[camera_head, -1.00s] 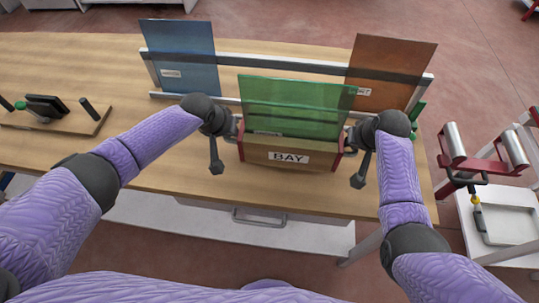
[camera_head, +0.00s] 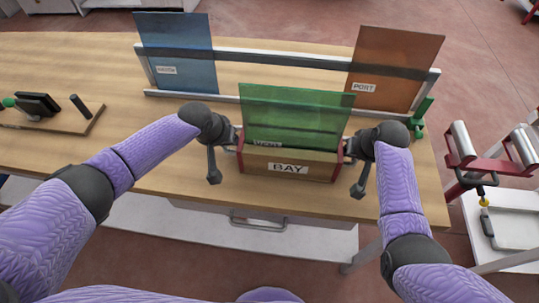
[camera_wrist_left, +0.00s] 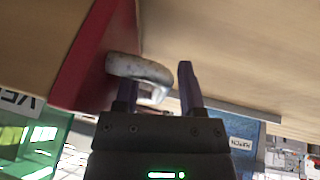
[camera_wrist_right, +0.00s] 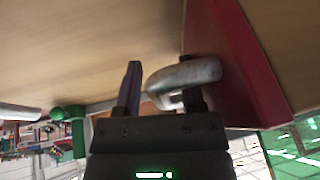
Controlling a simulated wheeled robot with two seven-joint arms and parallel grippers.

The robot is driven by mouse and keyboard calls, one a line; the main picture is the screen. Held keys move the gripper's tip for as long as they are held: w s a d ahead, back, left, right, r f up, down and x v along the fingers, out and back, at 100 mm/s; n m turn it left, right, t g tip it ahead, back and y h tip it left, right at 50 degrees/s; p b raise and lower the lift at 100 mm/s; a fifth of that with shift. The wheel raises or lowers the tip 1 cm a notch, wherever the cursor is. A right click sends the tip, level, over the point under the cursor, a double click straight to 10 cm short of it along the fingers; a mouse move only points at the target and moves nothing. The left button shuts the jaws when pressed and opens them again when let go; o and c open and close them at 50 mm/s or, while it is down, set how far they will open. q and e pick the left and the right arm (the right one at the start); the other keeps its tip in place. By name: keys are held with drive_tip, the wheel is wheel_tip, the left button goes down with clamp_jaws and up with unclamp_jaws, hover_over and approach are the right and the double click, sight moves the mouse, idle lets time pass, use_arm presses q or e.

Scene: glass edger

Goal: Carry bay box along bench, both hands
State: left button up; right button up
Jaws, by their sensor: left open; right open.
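The bay box (camera_head: 252,162), wooden with red ends and a "BAY" label, stands near the bench's front edge. A green glass pane (camera_head: 300,112) stands upright in it. My left gripper (camera_head: 234,138) is at its left end, my right gripper (camera_head: 347,146) at its right end. In the left wrist view my open left fingers (camera_wrist_left: 158,88) are at a grey loop handle (camera_wrist_left: 140,68) on the red end. In the right wrist view my open right fingers (camera_wrist_right: 163,88) are at the matching handle (camera_wrist_right: 185,74). The handles hide part of one finger each.
Behind the box a metal rack (camera_head: 280,60) holds a blue pane (camera_head: 178,50) and a brown pane (camera_head: 398,65) labelled "PORT". A wooden board with black fittings (camera_head: 50,117) lies at the left. A red roller stand (camera_head: 490,155) is right of the bench. Bench between board and box is clear.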

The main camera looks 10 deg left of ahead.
drive_tip(key=shift+r, duration=0.2)
use_arm(q)
drive_tip(key=v, duration=0.7)
use_arm(e)
drive_tip(key=v, duration=1.1)
drive_tip(key=shift+s+r, duration=0.25)
use_arm(q)
drive_tip(key=shift+r, duration=0.1)
use_arm(e)
drive_tip(key=shift+d, duration=0.1)
